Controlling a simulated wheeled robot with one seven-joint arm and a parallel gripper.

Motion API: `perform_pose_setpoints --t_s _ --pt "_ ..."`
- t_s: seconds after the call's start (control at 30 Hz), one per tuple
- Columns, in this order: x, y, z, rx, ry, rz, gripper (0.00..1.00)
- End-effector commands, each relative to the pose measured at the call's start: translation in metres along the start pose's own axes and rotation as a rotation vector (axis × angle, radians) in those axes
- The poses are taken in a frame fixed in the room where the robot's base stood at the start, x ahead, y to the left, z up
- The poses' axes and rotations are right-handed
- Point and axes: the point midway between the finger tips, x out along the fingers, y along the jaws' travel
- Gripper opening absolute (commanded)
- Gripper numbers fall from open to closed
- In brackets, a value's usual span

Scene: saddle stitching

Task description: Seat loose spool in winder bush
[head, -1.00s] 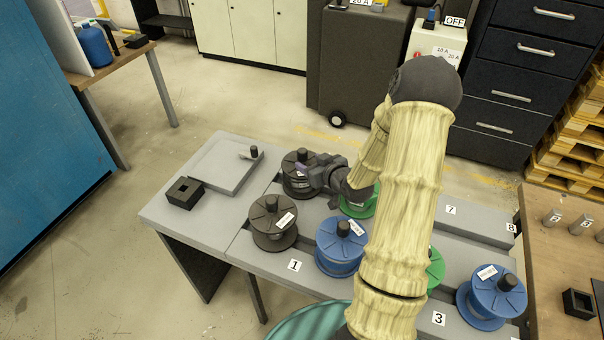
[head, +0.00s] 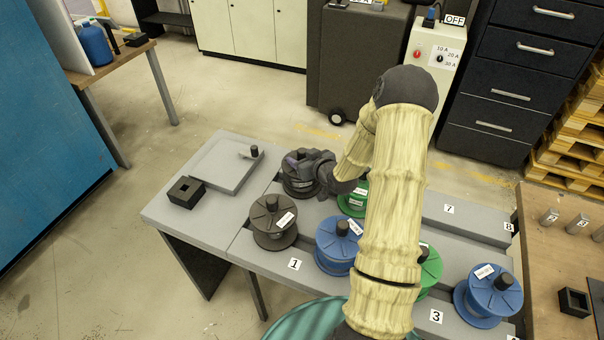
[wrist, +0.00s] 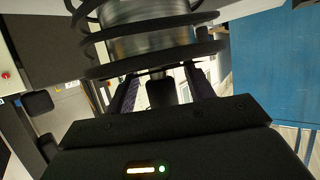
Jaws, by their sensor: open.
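A dark spool (head: 297,187) stands at the back left of the slotted grey table, partly hidden by my gripper. My gripper (head: 305,160) is open at the top of this spool. In the wrist view, a spool with dark flanges and silvery winding (wrist: 150,38) fills the top. A dark knob (wrist: 160,93) lies between the two open fingers; I cannot tell whether they touch it. A grey plate with a short dark-tipped post (head: 250,153) is on the table's left part. A black square block with an opening (head: 186,191) is beside it. Neither is clearly marked as the winder bush.
Another dark spool (head: 273,222) stands in front. Blue spools (head: 338,247) (head: 488,298) and green spools (head: 352,199) (head: 430,268) stand to the right, some partly behind my arm. A wooden bench (head: 545,255) is at far right.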

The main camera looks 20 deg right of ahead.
Motion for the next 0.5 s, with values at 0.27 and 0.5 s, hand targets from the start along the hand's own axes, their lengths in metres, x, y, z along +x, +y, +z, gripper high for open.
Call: perform_pose_setpoints --t_s 0.27,0.5 --pt "-0.0002 0.0 -0.0002 0.0 0.0 0.0 0.43" --pt "-0.0003 0.0001 -0.0002 0.0 0.0 0.0 0.0"
